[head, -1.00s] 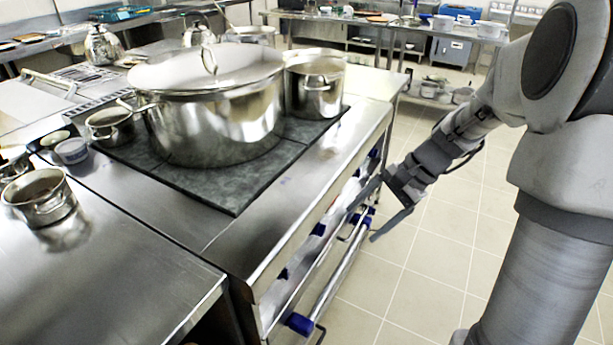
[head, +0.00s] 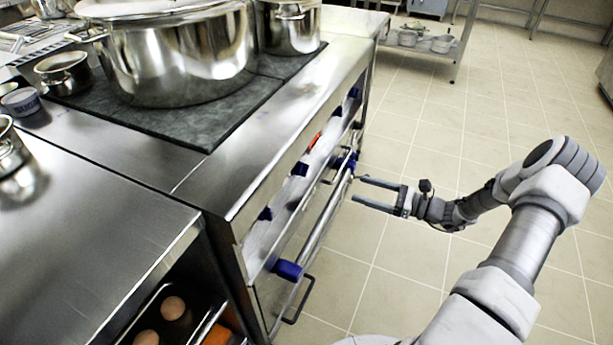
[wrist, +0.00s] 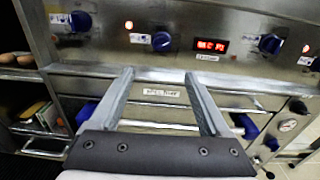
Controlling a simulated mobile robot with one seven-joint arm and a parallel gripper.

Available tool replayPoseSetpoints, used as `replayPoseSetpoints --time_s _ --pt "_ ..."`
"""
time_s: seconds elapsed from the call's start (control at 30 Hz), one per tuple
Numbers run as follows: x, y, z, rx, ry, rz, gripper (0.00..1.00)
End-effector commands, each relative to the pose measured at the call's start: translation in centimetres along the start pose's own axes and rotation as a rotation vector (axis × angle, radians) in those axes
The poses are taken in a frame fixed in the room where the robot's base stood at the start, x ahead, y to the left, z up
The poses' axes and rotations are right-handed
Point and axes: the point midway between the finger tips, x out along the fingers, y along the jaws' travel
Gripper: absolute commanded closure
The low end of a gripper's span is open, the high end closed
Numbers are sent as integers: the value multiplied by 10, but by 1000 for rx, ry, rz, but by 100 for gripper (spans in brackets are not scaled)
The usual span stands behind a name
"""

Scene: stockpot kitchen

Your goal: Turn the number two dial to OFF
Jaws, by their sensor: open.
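Several blue dials line the steel front panel of the stove. In the wrist view, one blue dial (wrist: 161,41) is second from the left, beside a lit red-orange light. Another dial (wrist: 80,21) is left of it, and a third (wrist: 269,44) is to the right, past a red display. Their number labels and settings are too small to read. My gripper (head: 357,190) is open and empty in front of the stove front, apart from the dials. In the wrist view its two fingers (wrist: 158,73) point toward the panel, below the second dial.
A horizontal steel handle rail with blue ends (head: 287,271) runs below the dials. A large lidded stockpot (head: 185,60) and a smaller pot (head: 290,27) stand on the dark cooktop (head: 190,124).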

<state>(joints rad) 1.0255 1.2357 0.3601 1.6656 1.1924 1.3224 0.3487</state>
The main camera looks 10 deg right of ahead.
Motion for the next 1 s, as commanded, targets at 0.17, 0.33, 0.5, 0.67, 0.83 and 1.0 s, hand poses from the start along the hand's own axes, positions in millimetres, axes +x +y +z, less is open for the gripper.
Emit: replayPoseSetpoints --time_s 0.17,0.33,0.5,0.67,0.83,1.0 --pt "7 -2 -3 10 -15 -14 20" --pt "36 -2 -4 8 -14 -10 20" --pt "73 -2 -4 8 -14 -10 20" --pt "108 -2 -4 8 -14 -9 20" --pt "141 -3 -3 7 -12 -11 20" --pt "163 -4 -2 7 -12 -11 20"
